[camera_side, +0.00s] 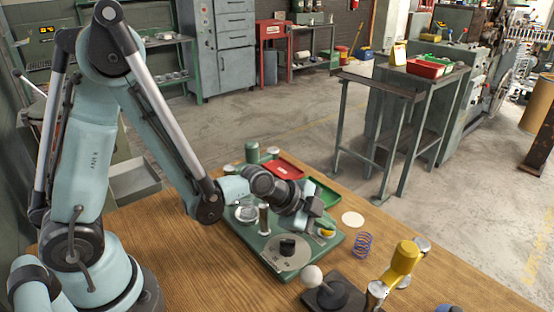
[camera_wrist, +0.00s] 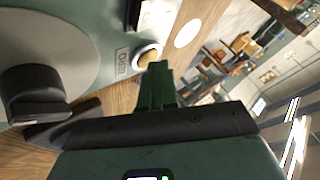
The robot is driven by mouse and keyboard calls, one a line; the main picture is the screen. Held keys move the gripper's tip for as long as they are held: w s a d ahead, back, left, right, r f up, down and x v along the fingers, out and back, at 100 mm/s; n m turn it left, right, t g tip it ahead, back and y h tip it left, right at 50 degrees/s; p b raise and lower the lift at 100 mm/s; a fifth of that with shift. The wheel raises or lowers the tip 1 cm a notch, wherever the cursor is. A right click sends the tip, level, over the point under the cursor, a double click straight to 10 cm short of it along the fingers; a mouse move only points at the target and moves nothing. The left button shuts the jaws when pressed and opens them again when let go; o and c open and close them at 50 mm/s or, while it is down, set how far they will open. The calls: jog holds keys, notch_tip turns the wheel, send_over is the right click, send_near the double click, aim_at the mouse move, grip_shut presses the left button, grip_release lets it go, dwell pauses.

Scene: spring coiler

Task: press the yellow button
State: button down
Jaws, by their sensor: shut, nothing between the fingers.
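The yellow button (camera_wrist: 148,56) sits in a pale ring on a green panel (camera_wrist: 105,18), beside a small white label. My gripper (camera_wrist: 158,68) is shut and empty. In the wrist view its fingertips overlap the near edge of the button; I cannot tell whether they touch it. In the side view the button (camera_side: 327,233) shows as a small yellow patch at the right part of the green panel (camera_side: 262,262). My gripper (camera_side: 316,226) is right beside it there, pointing down, and partly hides that area.
A black knob (camera_side: 288,246) on a grey disc is on the same panel. A blue spring (camera_side: 363,245) and a pale disc (camera_side: 353,219) lie on the wooden table. A white-ball joystick (camera_side: 311,277) and a yellow-handled lever (camera_side: 402,262) stand in front. Red (camera_side: 284,170) and green trays (camera_side: 324,194) lie behind.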

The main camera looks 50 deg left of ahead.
aim_at(322, 231)
jog(key=shift+r, duration=0.75)
jog(key=shift+r, duration=2.5)
jog(key=shift+a, duration=0.1)
